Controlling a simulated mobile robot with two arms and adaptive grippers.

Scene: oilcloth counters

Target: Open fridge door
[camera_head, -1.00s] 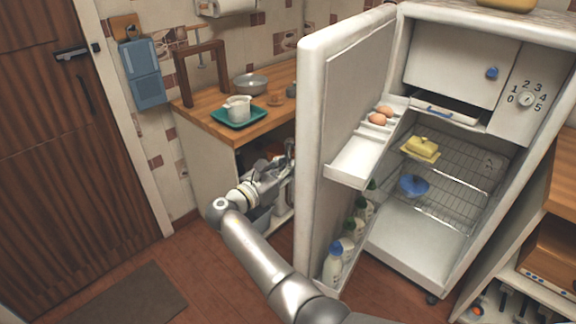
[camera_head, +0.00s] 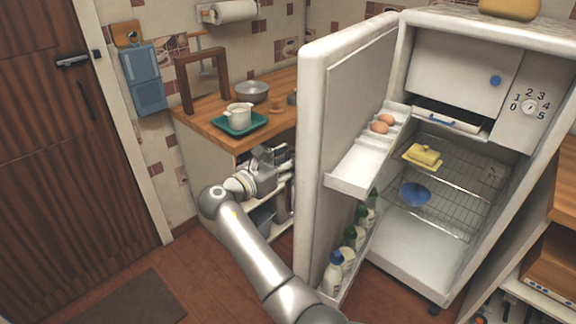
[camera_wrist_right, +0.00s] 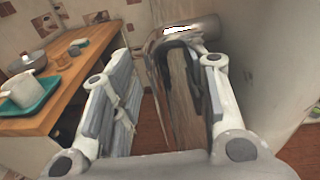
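The white fridge (camera_head: 462,72) stands open at the right, with its door (camera_head: 345,110) swung wide toward the left and its shelves exposed. In the head view my right gripper (camera_head: 272,158) is beside the door's outer side, in front of the wooden counter. In the right wrist view its two fingers (camera_wrist_right: 160,95) are spread apart. A bar with a bright metal end, which looks like the door handle (camera_wrist_right: 182,95), shows between them, nearer the right finger. I cannot tell whether it touches that finger. The handle is hidden in the head view. My left gripper is out of view.
Eggs (camera_head: 382,123) and bottles (camera_head: 345,255) stand in the door racks. Butter (camera_head: 424,156) and a blue bowl (camera_head: 415,193) are inside the fridge. The wooden counter (camera_head: 215,127) with a teal tray (camera_head: 239,124) is close behind the gripper. Floor (camera_head: 205,275) is clear at the left.

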